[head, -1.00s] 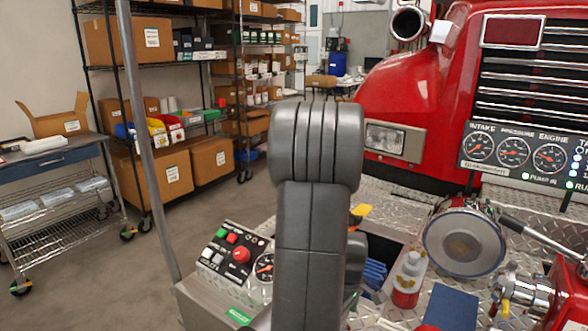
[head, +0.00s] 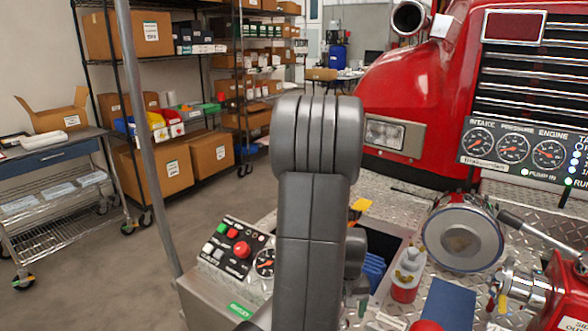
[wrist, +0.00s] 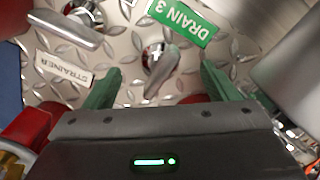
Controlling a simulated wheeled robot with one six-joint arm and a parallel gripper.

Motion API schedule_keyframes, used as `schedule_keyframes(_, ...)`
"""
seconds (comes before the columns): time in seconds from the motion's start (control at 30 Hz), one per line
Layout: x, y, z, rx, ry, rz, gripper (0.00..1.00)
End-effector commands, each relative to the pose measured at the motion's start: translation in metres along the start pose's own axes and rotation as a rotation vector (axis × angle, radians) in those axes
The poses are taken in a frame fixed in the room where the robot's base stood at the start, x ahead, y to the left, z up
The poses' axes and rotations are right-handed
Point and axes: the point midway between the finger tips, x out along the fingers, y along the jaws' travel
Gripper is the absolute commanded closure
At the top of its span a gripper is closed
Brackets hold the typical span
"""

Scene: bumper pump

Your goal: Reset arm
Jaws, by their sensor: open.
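My arm stands folded upright in the middle of the head view and hides my gripper there. In the wrist view my gripper (wrist: 160,92) is open, with its two green fingers spread and nothing held between them. Past the fingertips, a small metal lever (wrist: 158,68) on a round base stands on the diamond plate. A green "DRAIN 3" label (wrist: 184,20) lies beyond it, and a second metal lever (wrist: 72,28) is at the upper left.
A control box (head: 235,252) with a red button is left of my arm. A red-and-white bottle (head: 407,275), a blue item (head: 448,303) and a large round metal cap (head: 464,238) are on the right. A gauge panel (head: 515,148) stands behind them. Open floor lies left.

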Motion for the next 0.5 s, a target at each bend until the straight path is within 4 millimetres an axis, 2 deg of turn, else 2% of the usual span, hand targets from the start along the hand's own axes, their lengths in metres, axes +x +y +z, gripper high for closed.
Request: schedule_keyframes(0.5, -0.0006, -0.0001, 0.0003, 0.424, -0.002, 0.000, 0.20)
